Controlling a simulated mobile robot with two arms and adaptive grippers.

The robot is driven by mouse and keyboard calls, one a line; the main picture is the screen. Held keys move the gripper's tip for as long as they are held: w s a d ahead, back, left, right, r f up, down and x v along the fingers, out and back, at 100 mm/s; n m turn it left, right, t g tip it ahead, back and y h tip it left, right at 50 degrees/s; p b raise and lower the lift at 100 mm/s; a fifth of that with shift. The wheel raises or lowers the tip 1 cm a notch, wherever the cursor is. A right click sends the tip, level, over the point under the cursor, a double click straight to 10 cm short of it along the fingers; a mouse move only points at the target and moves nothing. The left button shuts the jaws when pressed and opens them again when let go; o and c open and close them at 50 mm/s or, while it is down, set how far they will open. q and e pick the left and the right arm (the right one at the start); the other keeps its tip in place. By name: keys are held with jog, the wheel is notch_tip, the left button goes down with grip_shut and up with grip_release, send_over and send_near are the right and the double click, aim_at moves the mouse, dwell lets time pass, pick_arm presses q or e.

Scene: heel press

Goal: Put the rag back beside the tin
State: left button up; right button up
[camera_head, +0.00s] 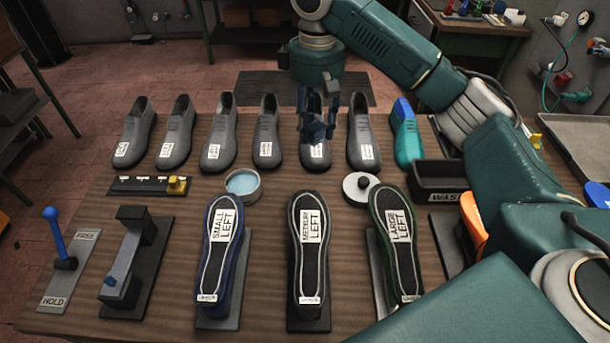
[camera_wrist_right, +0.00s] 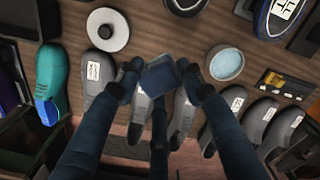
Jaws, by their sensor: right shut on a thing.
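My right gripper (camera_head: 318,125) reaches over the back row of grey shoes, above the shoe third from the right end. In the right wrist view its fingertips (camera_wrist_right: 160,82) are shut on a dark blue folded piece, which looks like the rag (camera_wrist_right: 160,77). In the head view the rag is hard to tell from the dark fingers. The tin (camera_head: 243,185) is round, open and holds pale blue contents; it stands left of and in front of the gripper. It also shows in the wrist view (camera_wrist_right: 225,62). My left gripper is not in view.
The round lid (camera_head: 350,193) with a black knob lies right of the tin. Three labelled soles (camera_head: 309,250) stand in front. The black waste bin (camera_head: 440,180) is at the right. A blue lever (camera_head: 54,231) stands front left. Bare wood shows between tin and lid.

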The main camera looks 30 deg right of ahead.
aim_at(316, 143)
jog(key=f, duration=0.5)
jog(key=shift+d+f+b, duration=0.2)
jog(key=shift+f+b, duration=0.05)
jog(key=shift+b, duration=0.15)
jog(key=f+p, duration=0.1)
jog(key=f, duration=0.3)
jog(key=f+p, duration=0.1)
jog(key=f, duration=0.4)
jog(key=shift+w+d, duration=0.1)
jog(key=shift+w, duration=0.1)
jog(key=shift+f, duration=0.6)
notch_tip(316, 143, down, 3)
jog(key=shift+f+p, duration=0.2)
jog(key=shift+p, duration=0.45)
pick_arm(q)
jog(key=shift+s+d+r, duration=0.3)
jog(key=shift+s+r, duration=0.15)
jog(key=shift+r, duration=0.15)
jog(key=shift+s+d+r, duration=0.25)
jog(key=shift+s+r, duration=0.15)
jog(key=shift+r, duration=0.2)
pick_arm(e)
jog(key=shift+f, duration=0.2)
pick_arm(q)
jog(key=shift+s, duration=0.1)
pick_arm(e)
jog(key=shift+f, duration=0.1)
jog(key=o, duration=1)
